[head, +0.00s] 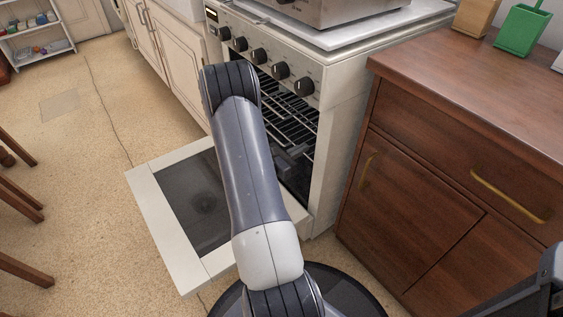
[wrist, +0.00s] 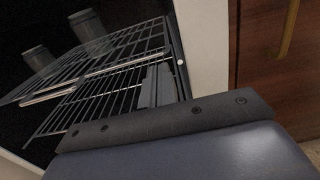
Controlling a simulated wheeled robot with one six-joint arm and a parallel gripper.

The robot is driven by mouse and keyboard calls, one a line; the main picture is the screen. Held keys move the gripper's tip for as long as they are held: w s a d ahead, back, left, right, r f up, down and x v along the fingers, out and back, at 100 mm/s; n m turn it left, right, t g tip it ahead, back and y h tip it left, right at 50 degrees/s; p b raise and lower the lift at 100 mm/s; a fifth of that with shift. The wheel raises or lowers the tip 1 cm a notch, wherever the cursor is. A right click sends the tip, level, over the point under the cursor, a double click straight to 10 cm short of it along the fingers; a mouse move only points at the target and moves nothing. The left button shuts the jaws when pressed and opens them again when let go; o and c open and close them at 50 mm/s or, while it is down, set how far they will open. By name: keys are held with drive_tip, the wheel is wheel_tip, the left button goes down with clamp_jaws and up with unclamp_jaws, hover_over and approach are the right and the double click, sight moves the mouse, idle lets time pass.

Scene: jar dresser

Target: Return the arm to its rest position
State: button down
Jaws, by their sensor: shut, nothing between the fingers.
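My arm reaches across the open oven door (head: 150,205) toward the oven (head: 335,125) in the head view. The door is lowered flat, with a white frame and dark glass. My gripper (wrist: 158,84) shows in the wrist view as narrow grey fingers beside the oven racks (wrist: 105,95). The fingers are shut and empty. The wire racks also show inside the oven in the head view (head: 285,125). My arm hides part of the oven opening in the head view, and I cannot tell whether the fingers touch a rack.
A brown wooden dresser (head: 455,170) with brass handles stands close on the right, with a green holder (head: 522,30) on top. White cabinets (head: 170,50) stand left of the oven. Wooden furniture legs (head: 20,190) are at the left edge. The floor (head: 85,130) between is clear.

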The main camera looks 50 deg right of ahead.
drive_tip(key=p+v, duration=0.1)
drive_tip(key=v, duration=0.7)
drive_tip(key=shift+w+a+f, duration=0.1)
drive_tip(key=shift+w+a, duration=0.05)
drive_tip(key=b+x, duration=0.1)
drive_tip(key=x, duration=1.3)
drive_tip(key=shift+b, duration=0.3)
